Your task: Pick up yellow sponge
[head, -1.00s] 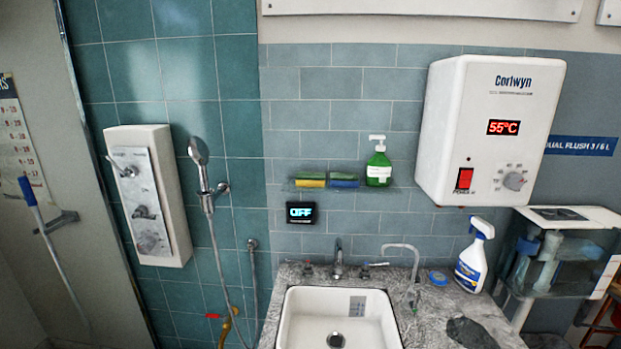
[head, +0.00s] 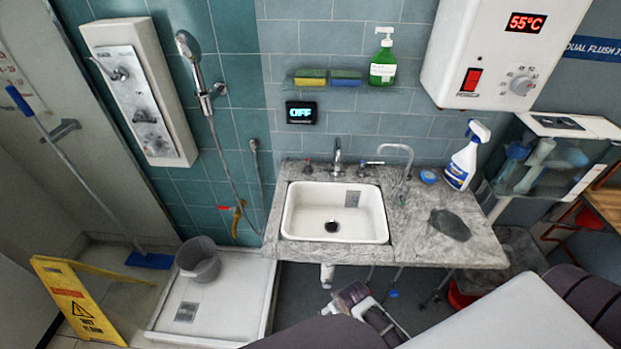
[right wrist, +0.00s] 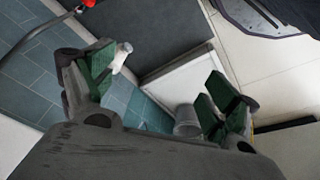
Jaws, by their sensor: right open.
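The yellow sponge (head: 310,81), with a green top layer, lies at the left of a thin wall shelf above the sink in the head view. It is the left one of two sponges, and no gripper is near it. My right gripper (right wrist: 160,95) is open and empty in the right wrist view, with green pads on its fingers. The sponge is not in the right wrist view. My left gripper is not in view.
A blue sponge (head: 346,82) and a green soap bottle (head: 383,62) share the shelf. The sink (head: 335,212), tap (head: 337,155) and spray bottle (head: 465,160) stand beneath. A water heater (head: 490,70) is at right.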

